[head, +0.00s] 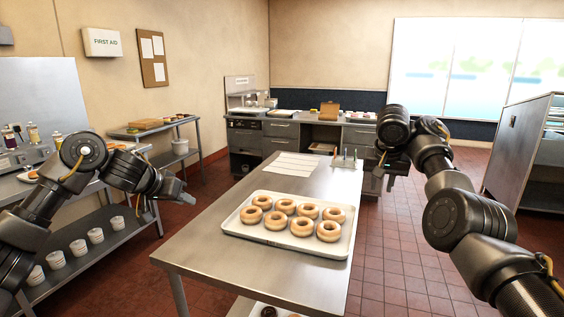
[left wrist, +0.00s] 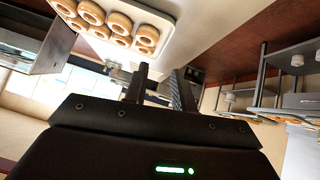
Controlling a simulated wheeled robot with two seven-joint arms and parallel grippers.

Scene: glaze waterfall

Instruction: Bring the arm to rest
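My left gripper (head: 182,195) hangs in the air over the aisle, left of the steel table (head: 215,255) and apart from it. In the left wrist view its two fingers (left wrist: 160,80) stand apart with nothing between them. My right gripper (head: 385,183) is raised near the table's far right corner, partly hidden by its own arm; its fingers are too small to judge. Several glazed donuts (head: 283,206) lie in two rows on a white tray (head: 285,243) on the table, clear of both grippers. The tray also shows upside down in the left wrist view (left wrist: 112,52).
A white sheet (head: 292,166) and a small rack (head: 345,161) stand at the table's far end. A side bench with several cups (head: 78,247) on its lower shelf is close to my left arm. A tall rack (head: 520,150) stands at right. Tiled floor is open between.

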